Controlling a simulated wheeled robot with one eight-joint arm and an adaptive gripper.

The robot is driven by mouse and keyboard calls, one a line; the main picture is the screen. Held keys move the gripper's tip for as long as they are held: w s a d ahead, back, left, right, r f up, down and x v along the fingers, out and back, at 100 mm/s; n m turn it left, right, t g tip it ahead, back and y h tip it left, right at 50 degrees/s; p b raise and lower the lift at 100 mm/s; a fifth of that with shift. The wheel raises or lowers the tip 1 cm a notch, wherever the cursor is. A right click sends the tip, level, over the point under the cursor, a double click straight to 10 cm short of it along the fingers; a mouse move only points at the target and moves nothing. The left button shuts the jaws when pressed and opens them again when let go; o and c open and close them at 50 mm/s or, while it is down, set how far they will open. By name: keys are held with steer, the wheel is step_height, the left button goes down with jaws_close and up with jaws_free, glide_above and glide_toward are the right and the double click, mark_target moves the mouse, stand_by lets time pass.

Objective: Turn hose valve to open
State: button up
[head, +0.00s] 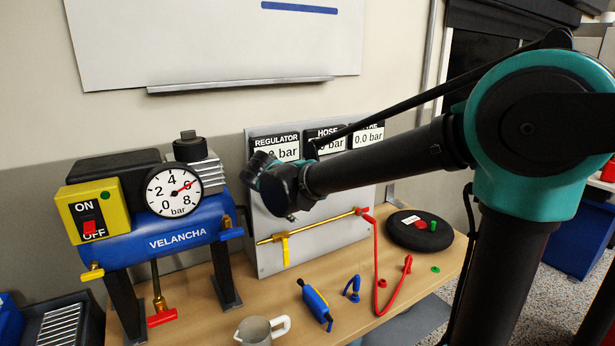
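A grey panel (335,243) stands upright on the bench with a brass pipe (318,228) across its front. A yellow lever (285,250) hangs down from the pipe's left part. A red hose (376,262) joins the pipe's right end at a red fitting (364,213). No part is labelled as the hose valve; the yellow lever is the handle seen on the pipe. The dark end of my arm with my gripper (279,187) is in front of the panel, above the lever and apart from it. Its fingers cannot be made out.
A blue compressor (185,236) with a gauge and yellow switch box (93,212) stands at left. A grey mug (258,331), blue tool (316,303), blue fitting (352,288) and black disc (419,233) are on the bench (290,293). Panel displays partly show behind my arm, one labelled HOSE (327,133).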

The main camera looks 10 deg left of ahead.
steer(key=s+d+r, duration=0.1)
steer(key=s+r, duration=0.1)
steer(key=r, duration=0.4)
steer(key=s+d+r, duration=0.2)
steer(key=r, duration=0.4)
steer(key=shift+r, duration=0.3)
stand_by(0.8)
steer(key=shift+s, duration=0.1)
